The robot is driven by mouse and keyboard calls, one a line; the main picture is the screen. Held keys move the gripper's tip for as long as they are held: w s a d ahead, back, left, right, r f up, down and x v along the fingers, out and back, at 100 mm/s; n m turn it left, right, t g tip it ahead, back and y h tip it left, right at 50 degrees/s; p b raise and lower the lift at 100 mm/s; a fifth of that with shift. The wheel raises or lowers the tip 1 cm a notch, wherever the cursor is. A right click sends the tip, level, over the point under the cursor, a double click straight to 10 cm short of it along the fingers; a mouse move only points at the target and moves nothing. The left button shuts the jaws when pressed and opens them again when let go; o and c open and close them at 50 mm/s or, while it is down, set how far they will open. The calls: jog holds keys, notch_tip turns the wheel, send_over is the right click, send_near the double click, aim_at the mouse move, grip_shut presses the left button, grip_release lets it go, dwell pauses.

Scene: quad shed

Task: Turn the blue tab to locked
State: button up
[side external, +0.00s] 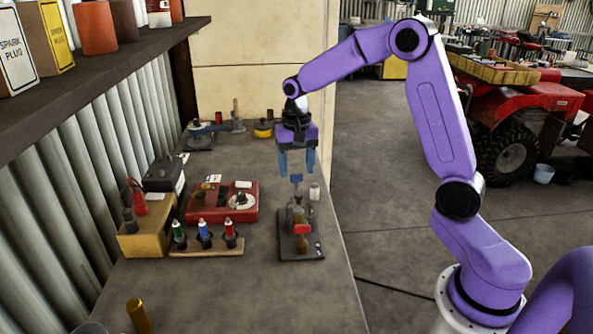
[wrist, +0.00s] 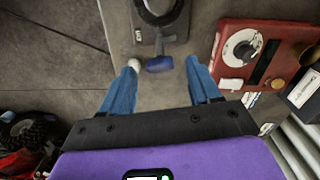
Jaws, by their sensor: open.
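The blue tab (side external: 296,178) stands at the top of a metal fitting on a dark base plate (side external: 301,247), which also carries a red part (side external: 302,229). In the wrist view the blue tab (wrist: 160,64) lies between my fingertips, with a visible gap on each side. My gripper (side external: 297,173) points down from above, its two blue fingers spread and empty. In the wrist view my gripper (wrist: 163,66) is open as well. I cannot read any locked marking on the fitting.
A small white bottle (side external: 314,192) stands close beside the fitting. A red box with a dial (side external: 225,202) is to the left, with a wooden rack (side external: 207,247) of several coloured-top items in front.

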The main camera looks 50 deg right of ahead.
jog(key=shift+f, duration=0.85)
jog(key=shift+c, duration=0.3)
jog(key=c, duration=1)
